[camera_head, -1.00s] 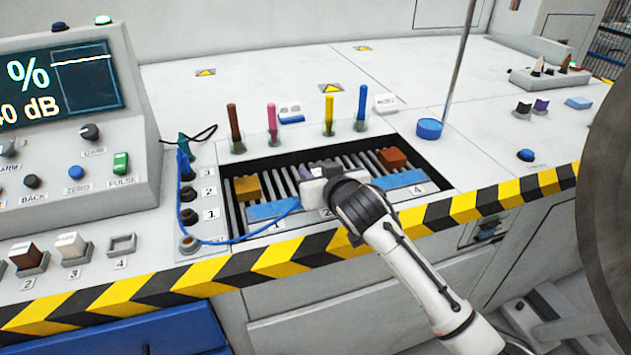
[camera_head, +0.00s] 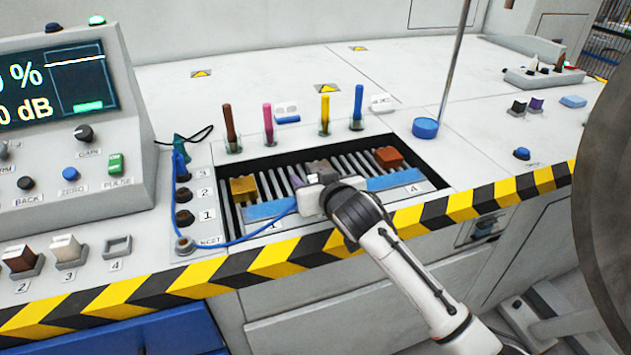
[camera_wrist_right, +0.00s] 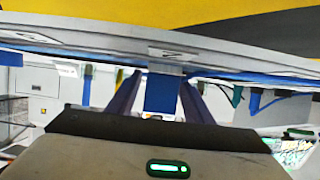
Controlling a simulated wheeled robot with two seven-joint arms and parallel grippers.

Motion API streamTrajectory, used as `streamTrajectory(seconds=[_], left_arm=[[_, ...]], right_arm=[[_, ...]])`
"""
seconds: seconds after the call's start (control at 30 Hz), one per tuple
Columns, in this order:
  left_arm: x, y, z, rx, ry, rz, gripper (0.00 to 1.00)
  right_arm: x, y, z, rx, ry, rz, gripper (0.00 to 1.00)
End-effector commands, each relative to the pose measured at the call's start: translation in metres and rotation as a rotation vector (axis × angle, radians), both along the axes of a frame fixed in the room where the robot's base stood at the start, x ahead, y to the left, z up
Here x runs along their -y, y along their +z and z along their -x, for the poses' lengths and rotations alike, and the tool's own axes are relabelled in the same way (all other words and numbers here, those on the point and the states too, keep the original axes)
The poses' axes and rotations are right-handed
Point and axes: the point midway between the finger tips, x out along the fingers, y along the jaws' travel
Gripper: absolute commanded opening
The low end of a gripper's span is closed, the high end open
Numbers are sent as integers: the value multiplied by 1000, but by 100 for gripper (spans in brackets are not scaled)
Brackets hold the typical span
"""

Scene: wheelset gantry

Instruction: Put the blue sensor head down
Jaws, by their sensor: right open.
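My right gripper (camera_head: 308,196) is low over the front edge of the slotted tray (camera_head: 440,183), between the two blue strips. In the right wrist view its two dark purple fingers (camera_wrist_right: 158,98) stand apart. A small blue block (camera_wrist_right: 161,94), apparently the blue sensor head, shows between them, with a gap beside it. In the head view the gripper hides this block. A thin blue cable (camera_head: 240,238) runs from the lower socket to the gripper's left side. I cannot tell whether the block rests on something. My left gripper is not in view.
The tray holds a yellow block (camera_head: 243,189), a grey block (camera_head: 319,168) and a red-brown block (camera_head: 388,157). Upright colored sticks (camera_head: 325,112) stand behind it. A blue round knob (camera_head: 425,128) is to the right. A console (camera_head: 60,130) stands left.

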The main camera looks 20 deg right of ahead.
Motion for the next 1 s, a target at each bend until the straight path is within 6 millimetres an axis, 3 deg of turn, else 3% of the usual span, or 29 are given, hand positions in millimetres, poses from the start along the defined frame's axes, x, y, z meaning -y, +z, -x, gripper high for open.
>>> streamTrajectory(seconds=[0.17,0.6,0.8,1.0], left_arm=[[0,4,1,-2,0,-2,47],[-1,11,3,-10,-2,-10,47],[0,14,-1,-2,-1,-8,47],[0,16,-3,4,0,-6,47]], right_arm=[[0,10,17,1,1,0,47],[3,43,96,1,1,-1,47],[4,48,110,0,0,0,47],[4,48,111,1,0,0,47]])
